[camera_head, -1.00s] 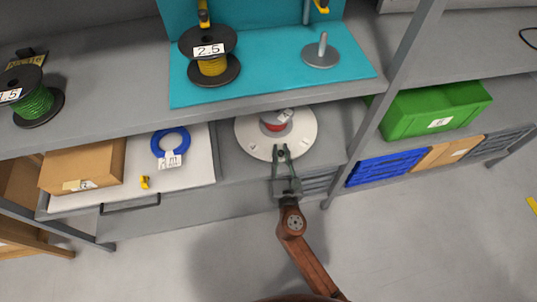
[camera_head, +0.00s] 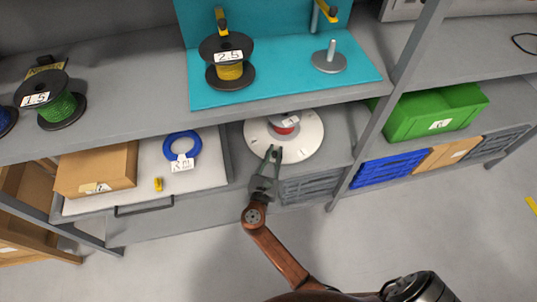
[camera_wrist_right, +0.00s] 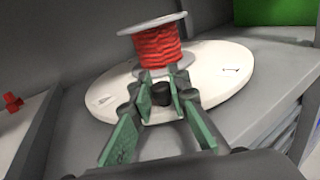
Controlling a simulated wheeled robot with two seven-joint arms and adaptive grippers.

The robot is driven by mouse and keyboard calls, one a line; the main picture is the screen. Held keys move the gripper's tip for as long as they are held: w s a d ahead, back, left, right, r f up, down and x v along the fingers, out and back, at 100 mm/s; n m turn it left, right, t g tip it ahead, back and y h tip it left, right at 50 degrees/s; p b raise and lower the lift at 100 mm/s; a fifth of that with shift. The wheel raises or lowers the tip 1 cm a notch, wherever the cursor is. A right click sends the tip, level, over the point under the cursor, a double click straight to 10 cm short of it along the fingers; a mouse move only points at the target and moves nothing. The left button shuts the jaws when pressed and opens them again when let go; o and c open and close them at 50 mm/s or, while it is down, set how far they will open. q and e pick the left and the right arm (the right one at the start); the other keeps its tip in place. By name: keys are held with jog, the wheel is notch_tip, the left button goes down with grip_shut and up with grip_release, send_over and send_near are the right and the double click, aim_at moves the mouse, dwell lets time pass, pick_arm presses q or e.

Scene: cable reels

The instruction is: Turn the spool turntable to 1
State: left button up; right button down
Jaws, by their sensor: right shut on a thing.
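The spool turntable (camera_head: 312,143) is a white disc on the lower shelf, with a red wire spool (camera_head: 287,128) standing on it. In the right wrist view the disc (camera_wrist_right: 225,82) carries a "1" mark (camera_wrist_right: 231,71) at its right, and the red spool (camera_wrist_right: 157,47) stands behind my fingers. My right gripper (camera_head: 274,154) is at the disc's front edge. In the wrist view its green-padded fingers (camera_wrist_right: 162,92) are shut on a small black knob (camera_wrist_right: 160,94) on the disc. My left gripper is not in view.
The shelf board (camera_head: 228,106) overhangs the turntable's back. A post (camera_head: 378,130) stands to its right, beside a green bin (camera_head: 410,118). To its left are a blue cable coil (camera_head: 182,146) and a cardboard box (camera_head: 95,168). The floor in front is clear.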

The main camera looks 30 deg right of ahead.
jog(key=shift+w+a, duration=0.1)
dwell(0.5)
jog(key=c, duration=1.8)
grip_release()
notch_tip(320, 180, up, 10)
jog(key=shift+f, duration=0.1)
